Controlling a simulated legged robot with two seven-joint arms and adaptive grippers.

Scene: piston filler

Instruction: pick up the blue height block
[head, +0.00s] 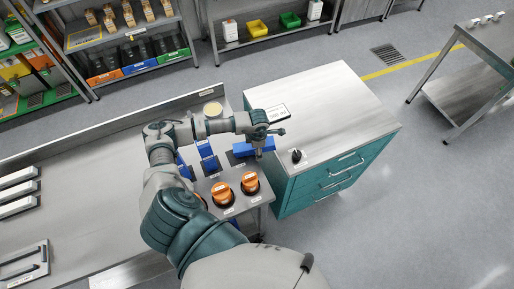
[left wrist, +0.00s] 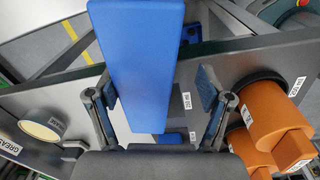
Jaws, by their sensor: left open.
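The blue height block (left wrist: 142,65) is a long, plain blue bar. In the left wrist view it runs from the top edge down between the two fingers of my left gripper (left wrist: 158,90). Gaps show on both sides, wider on the right, so the open fingers do not grip it. In the head view the block (head: 244,149) lies at the small bench's end by the teal cabinet, with my left gripper (head: 267,141) just over it and hiding part of it. My right gripper is not in view.
Two orange knobs (head: 221,193) stand near the block; orange parts also show in the left wrist view (left wrist: 262,120). Another blue piece (head: 208,155) stands to the left. A round-lidded jar (head: 213,109) is behind. The teal cabinet (head: 325,110) has a mostly clear top.

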